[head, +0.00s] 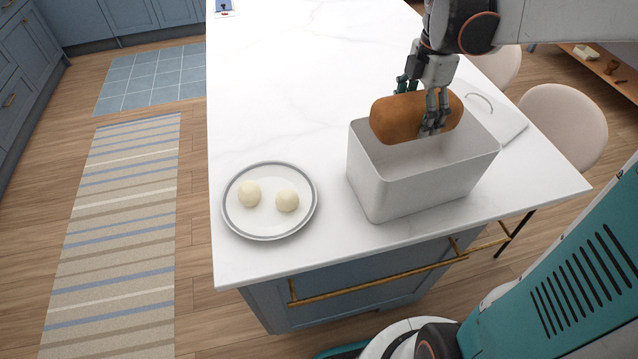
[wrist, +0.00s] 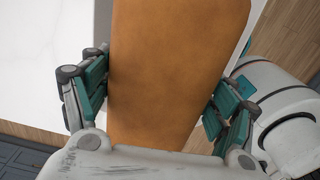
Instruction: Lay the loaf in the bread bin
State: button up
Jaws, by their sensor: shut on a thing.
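The brown loaf (head: 396,119) is held in my gripper (head: 421,112) above the open bread bin (head: 393,188). In the head view the loaf lies roughly level across the bin's far part, its lower side overlapping the bin's opening. I cannot tell whether it touches the rim. In the wrist view the loaf (wrist: 172,75) fills the space between the two fingers of my gripper (wrist: 158,105), which press on its sides. The bin is a pale grey box on the white counter; the near part of its inside looks empty, and part of its far side is hidden by the loaf.
A grey-rimmed plate (head: 270,229) with two pale round balls stands left of the bin. A white board or lid with a handle (head: 494,115) lies right of the bin.

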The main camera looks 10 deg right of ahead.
jog(key=f+b, duration=0.2)
jog(key=f, duration=0.4)
jog(key=f+b, duration=0.2)
jog(key=f, duration=0.5)
jog(key=f+b, duration=0.2)
jog(key=f, duration=0.4)
jog(key=shift+s+f, duration=0.3)
jog(key=shift+s, duration=0.1)
jog(key=shift+f, duration=0.15)
jog(key=o, duration=1.4)
notch_tip(320, 180, up, 12)
jog(key=p, duration=0.4)
